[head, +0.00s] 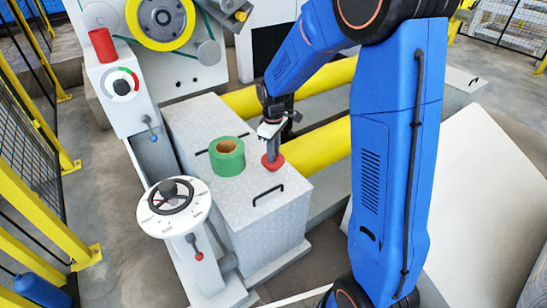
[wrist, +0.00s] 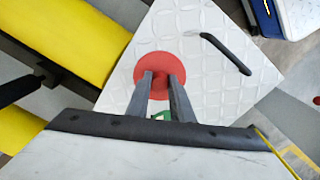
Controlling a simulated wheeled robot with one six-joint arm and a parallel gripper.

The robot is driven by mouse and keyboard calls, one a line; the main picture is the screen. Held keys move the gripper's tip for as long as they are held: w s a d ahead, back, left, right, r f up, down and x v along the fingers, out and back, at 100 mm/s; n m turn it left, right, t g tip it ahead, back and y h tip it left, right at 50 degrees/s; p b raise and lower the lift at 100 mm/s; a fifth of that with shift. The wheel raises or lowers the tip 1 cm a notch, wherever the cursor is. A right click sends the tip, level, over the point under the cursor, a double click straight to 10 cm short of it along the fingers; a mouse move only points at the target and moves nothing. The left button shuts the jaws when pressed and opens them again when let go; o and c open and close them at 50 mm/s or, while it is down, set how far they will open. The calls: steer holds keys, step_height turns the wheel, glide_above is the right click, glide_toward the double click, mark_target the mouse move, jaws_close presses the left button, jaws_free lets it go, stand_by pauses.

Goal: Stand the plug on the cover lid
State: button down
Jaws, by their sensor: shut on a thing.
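The red plug (head: 273,162) is in my gripper (head: 272,150), at the right part of the cover lid (head: 240,195), a grey diamond-plate top. In the wrist view the plug (wrist: 153,60) shows as a red disc, with the two fingers of my gripper (wrist: 161,76) closed on its middle part. The lid (wrist: 205,75) lies directly beneath it. The plug looks upright and at or very near the lid surface; I cannot tell whether it touches.
A green tape roll (head: 227,157) stands on the lid, left of the plug. Black handles (head: 268,192) rise from the lid. A white handwheel post (head: 174,210) stands at the front left. Yellow rollers (head: 315,146) lie to the right.

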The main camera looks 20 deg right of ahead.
steer(key=shift+f, duration=1.2)
steer(key=shift+f, duration=0.1)
steer(key=c, duration=1.6)
jaws_free()
steer(key=shift+o, duration=0.2)
